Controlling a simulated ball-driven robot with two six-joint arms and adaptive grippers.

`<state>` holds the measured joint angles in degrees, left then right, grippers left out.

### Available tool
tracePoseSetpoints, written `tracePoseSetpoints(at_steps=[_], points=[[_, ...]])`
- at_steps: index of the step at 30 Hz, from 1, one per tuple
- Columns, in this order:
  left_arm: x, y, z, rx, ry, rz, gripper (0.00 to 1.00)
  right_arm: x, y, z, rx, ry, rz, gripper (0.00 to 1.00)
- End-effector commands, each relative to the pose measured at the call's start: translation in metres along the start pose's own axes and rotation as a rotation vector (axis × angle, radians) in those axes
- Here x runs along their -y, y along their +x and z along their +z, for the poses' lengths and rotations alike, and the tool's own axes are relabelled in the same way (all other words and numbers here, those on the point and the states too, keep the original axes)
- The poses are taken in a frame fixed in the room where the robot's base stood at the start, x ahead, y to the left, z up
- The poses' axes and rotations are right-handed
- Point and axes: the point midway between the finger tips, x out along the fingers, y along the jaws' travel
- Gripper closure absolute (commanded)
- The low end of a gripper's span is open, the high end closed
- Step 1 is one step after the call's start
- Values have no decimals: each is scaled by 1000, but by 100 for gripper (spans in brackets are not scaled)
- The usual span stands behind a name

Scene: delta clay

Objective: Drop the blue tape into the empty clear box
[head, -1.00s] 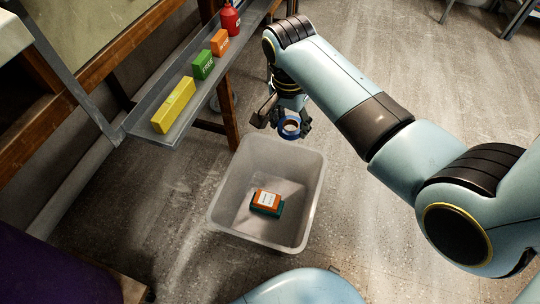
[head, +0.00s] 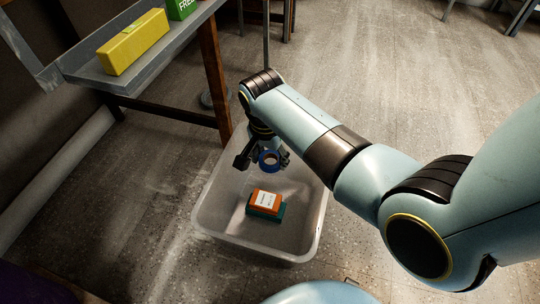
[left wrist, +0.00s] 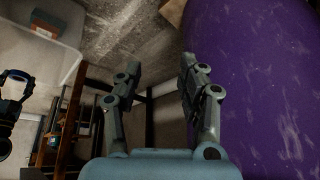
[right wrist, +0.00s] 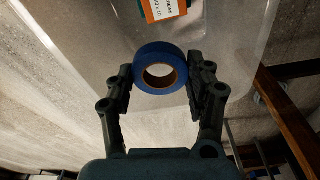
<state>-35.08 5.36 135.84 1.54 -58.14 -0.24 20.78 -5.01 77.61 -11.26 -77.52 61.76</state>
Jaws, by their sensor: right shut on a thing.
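The blue tape (head: 269,170) is a ring held by my right gripper (head: 263,160), over the far part of the clear box (head: 219,222). The right wrist view shows the tape (right wrist: 154,52) between both fingers of the gripper (right wrist: 163,78). The box is not empty: an orange and teal pack (head: 265,202) lies on its floor, nearer to me than the tape. The pack also shows in the right wrist view (right wrist: 163,9). My left gripper (left wrist: 158,75) is open with nothing between its fingers; it is out of the head view.
A metal shelf (head: 84,72) at upper left carries a yellow box (head: 133,42) and a green box (head: 182,8). A wooden leg (head: 215,80) stands just behind the clear box. A large purple surface (left wrist: 255,90) is close beside my left gripper. The floor at right is open.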

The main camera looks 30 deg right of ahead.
Motion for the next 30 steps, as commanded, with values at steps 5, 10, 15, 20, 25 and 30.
tracePoseSetpoints(at_steps=[5, 10, 15, 20, 25, 30], points=[[-1, 27, 6, -128, -1, -7, 60, -2, 21, 4, 3, 0, 5, 73], [-2, 43, 11, -254, 3, -13, 60, -2, 32, 5, 3, 0, 4, 73], [-3, 50, 15, -359, 7, -16, 60, -1, 40, 6, 2, 0, 3, 73], [-4, 51, 17, -422, 11, -17, 60, -1, 43, 6, 1, 0, 1, 73], [-5, 50, 17, -445, 13, -18, 60, 0, 44, 6, 0, 0, 0, 73], [-5, 50, 17, -447, 13, -18, 60, 0, 43, 5, 0, 0, 0, 73]])
